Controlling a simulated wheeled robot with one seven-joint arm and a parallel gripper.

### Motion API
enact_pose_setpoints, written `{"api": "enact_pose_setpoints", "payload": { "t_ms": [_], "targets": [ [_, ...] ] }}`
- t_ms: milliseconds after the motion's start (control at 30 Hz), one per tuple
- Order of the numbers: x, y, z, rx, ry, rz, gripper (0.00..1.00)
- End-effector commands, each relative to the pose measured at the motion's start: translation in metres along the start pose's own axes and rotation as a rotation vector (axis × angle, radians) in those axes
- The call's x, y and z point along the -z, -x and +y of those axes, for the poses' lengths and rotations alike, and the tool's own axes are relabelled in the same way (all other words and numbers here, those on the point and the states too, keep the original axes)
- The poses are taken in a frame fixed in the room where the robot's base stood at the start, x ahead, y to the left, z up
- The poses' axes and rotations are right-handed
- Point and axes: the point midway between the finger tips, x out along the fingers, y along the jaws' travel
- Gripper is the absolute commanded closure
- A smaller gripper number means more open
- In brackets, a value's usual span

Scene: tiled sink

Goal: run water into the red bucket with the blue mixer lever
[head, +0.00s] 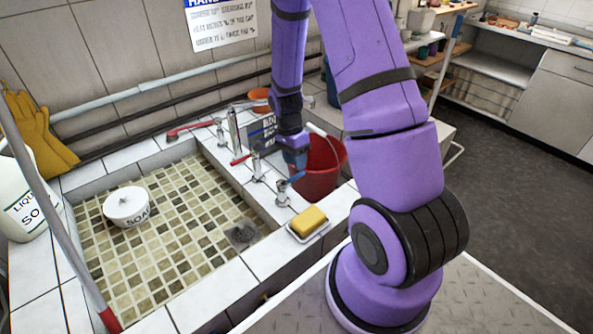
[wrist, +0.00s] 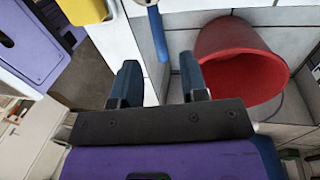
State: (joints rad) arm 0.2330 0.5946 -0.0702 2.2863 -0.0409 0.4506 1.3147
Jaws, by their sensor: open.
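The red bucket (head: 328,172) stands right of the sink's tap row, behind my gripper in the head view. In the wrist view the bucket (wrist: 240,62) is at the upper right, with its open mouth showing; I see no water in the visible part. The blue mixer lever (head: 284,186) sits on a chrome fitting at the sink's right ledge. In the wrist view the blue lever (wrist: 158,36) lies just beyond the gap between my fingers. My gripper (head: 297,163) is open and empty above the lever; its dark blue fingers (wrist: 160,75) appear apart from it.
A yellow sponge (head: 309,220) lies on a dish near the lever. A red lever (head: 240,160) and chrome spout (head: 233,130) stand left of my gripper. A white soap pot (head: 127,207) sits in the tiled basin (head: 180,235). A soap jug (head: 25,195) stands far left.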

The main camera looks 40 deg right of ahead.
Motion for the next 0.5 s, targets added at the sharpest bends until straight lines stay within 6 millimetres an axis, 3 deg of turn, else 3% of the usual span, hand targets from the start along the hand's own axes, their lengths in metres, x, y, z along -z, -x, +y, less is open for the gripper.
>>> {"api": "enact_pose_setpoints", "payload": {
  "t_ms": [200, 500],
  "targets": [
    [0.0, -0.029, 0.0, -0.002, 0.0, 0.0, 0.6],
    [0.0, -0.04, 0.0, 0.001, 0.0, 0.0, 0.6]
  ]
}}
